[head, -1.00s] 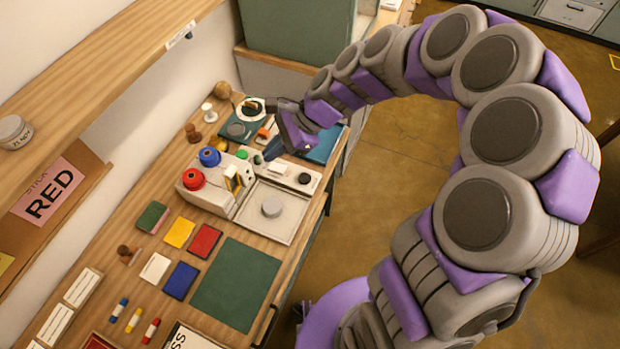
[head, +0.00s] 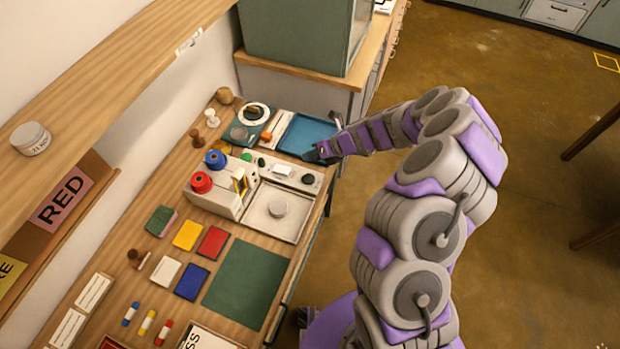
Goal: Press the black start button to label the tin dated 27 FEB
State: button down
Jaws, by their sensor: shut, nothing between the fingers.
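My gripper (head: 313,156) is shut and empty, beyond the black button near the blue tray, apart from the button in the picture. The black button is in clear view.
A blue tray (head: 306,134) and a dial device (head: 254,113) lie behind the machine. Coloured pads and a green mat (head: 246,284) lie in front. A labelled tin (head: 31,138) stands on the upper shelf. Open floor is to the right.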

jog(key=shift+d+f, duration=0.1)
jog(key=shift+d, duration=0.05)
jog(key=b, duration=0.7)
send_over(311, 178)
notch_tip(311, 178, down, 6)
jog(key=shift+d+f, duration=0.1)
jog(key=shift+f, duration=0.05)
jog(key=shift+f+b, duration=0.45)
jog(key=shift+f, duration=0.7)
jog(key=shift+s+f, duration=0.1)
jog(key=shift+f, duration=0.75)
dwell(1.6)
jog(key=shift+r, duration=0.15)
jog(key=shift+r+p, duration=0.8)
jog(key=shift+p, duration=0.2)
notch_tip(311, 178, up, 5)
jog(key=p, duration=0.5)
dwell(0.7)
